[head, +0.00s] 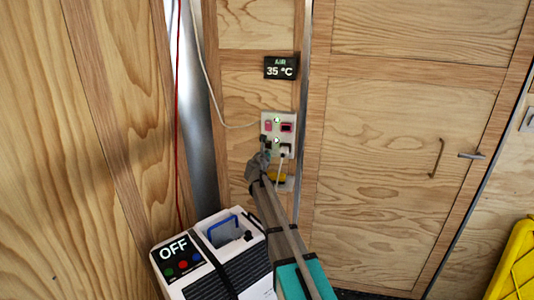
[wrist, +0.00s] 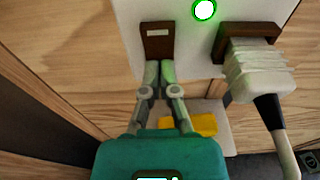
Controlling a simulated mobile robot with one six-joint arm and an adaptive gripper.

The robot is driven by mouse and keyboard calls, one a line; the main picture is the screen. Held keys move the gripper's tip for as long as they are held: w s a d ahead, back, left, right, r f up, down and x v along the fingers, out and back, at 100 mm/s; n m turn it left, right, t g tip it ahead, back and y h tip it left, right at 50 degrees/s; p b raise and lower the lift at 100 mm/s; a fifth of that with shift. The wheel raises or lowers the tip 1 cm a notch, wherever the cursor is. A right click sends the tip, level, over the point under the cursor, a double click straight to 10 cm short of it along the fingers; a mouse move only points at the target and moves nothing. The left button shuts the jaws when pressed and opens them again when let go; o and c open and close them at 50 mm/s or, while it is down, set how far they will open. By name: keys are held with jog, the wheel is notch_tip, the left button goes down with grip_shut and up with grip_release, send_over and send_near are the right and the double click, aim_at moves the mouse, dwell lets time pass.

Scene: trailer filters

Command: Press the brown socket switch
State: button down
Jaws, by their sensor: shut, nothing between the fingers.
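The brown socket switch (wrist: 158,36) is on a white panel (wrist: 182,28), at its lower left, with a small pale label on it. In the head view the panel (head: 266,119) is on the wooden wall. My gripper (wrist: 160,72) is shut and empty. Its fingertips overlap the lower end of the brown switch in the wrist view; I cannot tell whether they touch it. In the head view my gripper (head: 264,150) is at the panel's lower left and hides most of that switch. A brown socket (wrist: 229,30) to the right holds a white plug (wrist: 256,66).
A green light (wrist: 204,10) glows between switch and socket. A yellow object (wrist: 203,124) is below the panel. A white unit (head: 204,252) reading OFF stands below left. A display (head: 280,67) above reads 35 °C. The plug's cable (wrist: 282,143) hangs right of my gripper.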

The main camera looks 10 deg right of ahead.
jog(key=f+b+v, duration=0.1)
jog(key=f+v, duration=0.2)
jog(key=v, duration=1)
jog(key=shift+s+a+b, duration=0.2)
jog(key=shift+s+b, duration=0.15)
jog(key=shift+s, duration=0.05)
jog(key=shift+f, duration=0.1)
jog(key=s+d+f+m+g+y, duration=0.1)
jog(key=s+d+f+m+g, duration=0.1)
jog(key=s+f+m+g, duration=0.4)
jog(key=s+d+f+m+g, duration=0.3)
jog(key=s+f+m, duration=0.2)
jog(key=s+m, duration=0.65)
jog(key=s+a+f+m+g+y, duration=0.3)
jog(key=s+m, duration=0.3)
jog(key=s, duration=0.1)
jog(key=s+a+f+m+g+y, duration=0.2)
jog(key=s+a+m+g+y, duration=0.15)
jog(key=s+m, duration=0.35)
notch_tip(320, 180, up, 15)
jog(key=p, duration=1.5)
jog(key=shift+s+a+t, duration=0.2)
jog(key=shift+a+t, duration=0.1)
jog(key=shift+t, duration=0.05)
